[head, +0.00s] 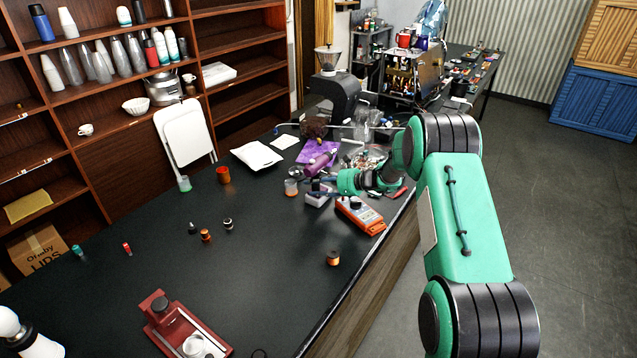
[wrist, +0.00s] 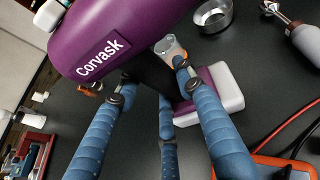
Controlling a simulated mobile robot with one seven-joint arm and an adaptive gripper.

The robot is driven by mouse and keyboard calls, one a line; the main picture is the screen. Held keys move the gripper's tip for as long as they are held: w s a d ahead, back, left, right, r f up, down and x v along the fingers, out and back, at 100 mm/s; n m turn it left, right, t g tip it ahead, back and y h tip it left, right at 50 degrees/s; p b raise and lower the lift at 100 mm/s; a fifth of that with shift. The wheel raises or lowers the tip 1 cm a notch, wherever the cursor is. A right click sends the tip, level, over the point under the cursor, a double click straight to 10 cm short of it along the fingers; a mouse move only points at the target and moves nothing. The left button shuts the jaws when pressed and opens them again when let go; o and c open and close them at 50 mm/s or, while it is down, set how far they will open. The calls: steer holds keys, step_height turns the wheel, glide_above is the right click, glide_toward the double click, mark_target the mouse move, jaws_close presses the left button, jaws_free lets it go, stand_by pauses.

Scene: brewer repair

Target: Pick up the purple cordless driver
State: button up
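The purple cordless driver (head: 321,163) stands at the far end of the dark counter. In the wrist view its purple body (wrist: 125,35), lettered "Corvask", fills the top, with a dark handle below and a purple and white base (wrist: 212,95) resting on the counter. My gripper (wrist: 153,76) has blue fingers reaching to either side of the dark handle, close under the body. The fingers look spread, and whether the tips touch the handle is unclear. In the head view my gripper (head: 322,187) is small, at the driver's near right side.
An orange meter (head: 361,215) lies close to my gripper, with red leads in the wrist view. A clear cup (head: 291,187) and metal bowl (wrist: 213,15) are beside the driver. A purple cloth (head: 312,148) lies behind.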

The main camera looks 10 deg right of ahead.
jaws_close()
steer(key=shift+w+r, duration=0.1)
steer(key=shift+r, duration=0.05)
steer(key=shift+r, duration=0.15)
steer(key=shift+r, duration=0.8)
step_height(320, 180, up, 2)
steer(key=shift+r+p, duration=0.1)
steer(key=shift+p, duration=0.35)
steer(key=s+p, duration=0.1)
steer(key=s, duration=1.5)
steer(key=shift+d+r, duration=0.3)
steer(key=shift+r, duration=0.1)
